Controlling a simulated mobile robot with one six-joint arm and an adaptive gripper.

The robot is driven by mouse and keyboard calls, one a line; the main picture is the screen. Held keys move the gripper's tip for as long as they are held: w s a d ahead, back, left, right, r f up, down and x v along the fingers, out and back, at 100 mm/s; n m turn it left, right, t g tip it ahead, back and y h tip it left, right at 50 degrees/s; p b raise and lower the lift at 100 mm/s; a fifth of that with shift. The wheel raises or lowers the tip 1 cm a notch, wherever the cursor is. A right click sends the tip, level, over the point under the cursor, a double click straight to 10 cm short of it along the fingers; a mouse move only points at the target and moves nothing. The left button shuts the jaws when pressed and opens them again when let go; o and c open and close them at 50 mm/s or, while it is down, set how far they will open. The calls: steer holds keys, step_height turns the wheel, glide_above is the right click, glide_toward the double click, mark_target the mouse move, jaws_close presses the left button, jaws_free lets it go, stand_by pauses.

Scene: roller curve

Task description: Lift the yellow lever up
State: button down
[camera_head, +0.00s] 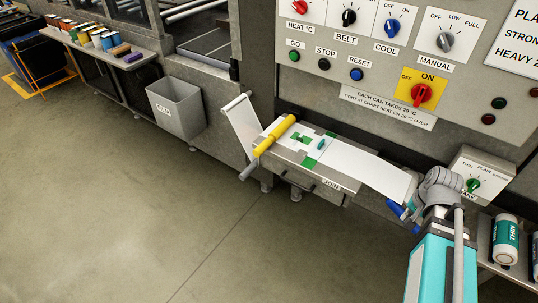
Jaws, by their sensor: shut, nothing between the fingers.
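The yellow lever (275,136) is a thick yellow bar lying slantwise across the left part of the small worktable labelled "JOIN" (325,184). A grey rod (248,171) sticks out past the table's front edge at the bar's near end. The lever looks low, close to the tabletop. White sheet with green patches lies beside it on the right. My arm shows at the lower right, well apart from the lever.
A control panel with knobs and a red switch on a yellow plate (421,93) is above the table. A grey bin (177,108) stands to the left. A small box with a green knob (473,185) and bottles (505,238) are at right. The floor in front is clear.

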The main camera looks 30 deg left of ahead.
steer(key=w+a+f+m+y+b, duration=0.25)
steer(key=w+a, duration=0.25)
steer(key=a, duration=0.5)
steer(key=m+y+b, duration=0.8)
steer(key=m+b, duration=0.4)
steer(key=m, duration=0.2)
glide_toward(267, 154)
steer(key=s+d+r, duration=0.2)
steer(key=shift+s+a+m, duration=0.15)
steer(key=shift+a+m, duration=0.1)
steer(key=shift+a, duration=0.3)
steer(key=shift+a, duration=0.1)
steer(key=shift+w+b+x, duration=0.2)
steer(key=shift+b+x, duration=2.35)
steer(key=shift+x, duration=2.35)
steer(key=shift+r, duration=0.1)
